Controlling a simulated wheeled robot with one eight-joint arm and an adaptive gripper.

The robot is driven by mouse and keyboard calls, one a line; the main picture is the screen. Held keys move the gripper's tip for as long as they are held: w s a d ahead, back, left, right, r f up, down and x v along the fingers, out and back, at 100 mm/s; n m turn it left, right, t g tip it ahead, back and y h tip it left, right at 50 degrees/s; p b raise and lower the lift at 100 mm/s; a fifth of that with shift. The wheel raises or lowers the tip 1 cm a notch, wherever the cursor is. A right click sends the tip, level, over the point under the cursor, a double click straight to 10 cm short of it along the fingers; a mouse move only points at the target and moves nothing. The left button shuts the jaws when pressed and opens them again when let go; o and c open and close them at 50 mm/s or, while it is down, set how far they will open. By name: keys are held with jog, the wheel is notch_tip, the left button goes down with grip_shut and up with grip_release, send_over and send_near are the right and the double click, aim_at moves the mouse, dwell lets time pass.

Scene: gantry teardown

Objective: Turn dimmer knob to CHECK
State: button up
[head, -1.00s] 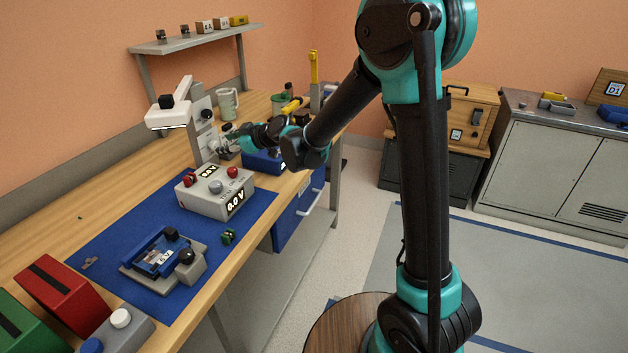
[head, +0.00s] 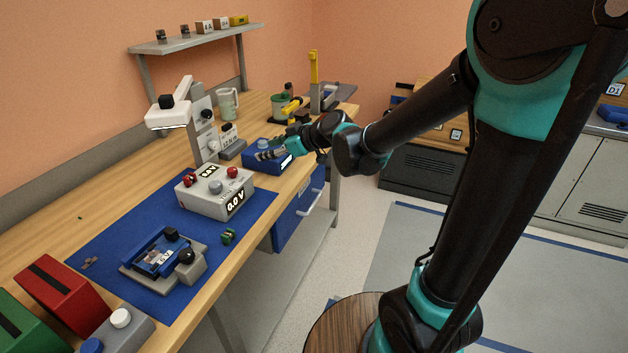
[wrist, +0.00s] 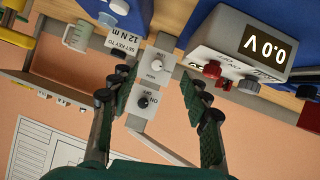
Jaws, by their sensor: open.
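The lamp post (head: 201,132) stands at the back of the bench and carries a grey panel with two knobs. I cannot read CHECK or the exact pointer settings. My gripper (head: 264,155) is right of the post, over the blue box, apart from the knobs. In the wrist view my gripper (wrist: 157,78) is open and empty, its fingers framing the panel from a distance.
The grey power box (head: 216,192) reading 0.0 V stands in front of the post. The blue box (head: 268,162) lies below my gripper. A grey block with a 12 N m sign (head: 229,136) stands beside the post. A clear mug (head: 227,103) is behind.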

jog(key=s+d+f+m+h, duration=0.4)
jog(key=d+f, duration=0.3)
jog(key=d, duration=0.5)
jog(key=shift+s+d+m, duration=0.25)
jog(key=shift+s+m, duration=0.15)
jog(key=shift+s, duration=0.25)
jog(key=s+d+f+m+g+h, duration=0.1)
jog(key=s+d+f+m+h, duration=0.2)
jog(key=s+d, duration=0.3)
jog(key=s+d+f+m+g+h, duration=0.1)
jog(key=s+d+f+m+h, duration=0.2)
jog(key=d, duration=1)
jog(key=s+f+m, duration=0.3)
jog(key=s, duration=0.1)
jog(key=shift+s+d+f+h, duration=0.2)
jog(key=shift+d+f+h, duration=0.1)
jog(key=shift+d, duration=0.1)
